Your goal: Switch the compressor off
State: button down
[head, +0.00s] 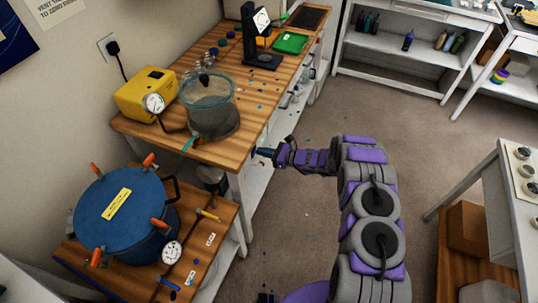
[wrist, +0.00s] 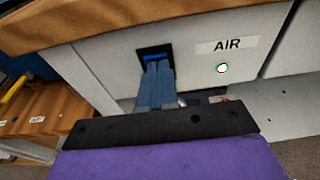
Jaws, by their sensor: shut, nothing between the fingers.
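In the wrist view, a black-framed switch with a blue rocker (wrist: 153,57) is set in a pale panel (wrist: 110,60) under a wooden bench top. In the head view my gripper (head: 259,152) is at the bench's front edge; the switch is hidden there. I cannot identify the compressor body for certain.
The wooden bench (head: 165,140) carries a yellow pump (head: 147,92) with a gauge and a glass chamber (head: 209,105). A blue pressure pot (head: 125,215) stands on a low wooden table (head: 215,235). White shelves (head: 400,65) stand behind.

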dwell(0.3)
jog(key=shift+w+a+r+h+p, duration=0.1)
jog(key=shift+a+r+h+p, duration=0.05)
jog(key=shift+a+h+p, duration=0.2)
jog(key=shift+d, duration=0.2)
jog(key=r+p+v, duration=0.1)
jog(key=p+v, duration=0.1)
jog(key=v, duration=1.1)
jog(key=shift+d+p, duration=0.15)
jog(key=shift+p, duration=0.15)
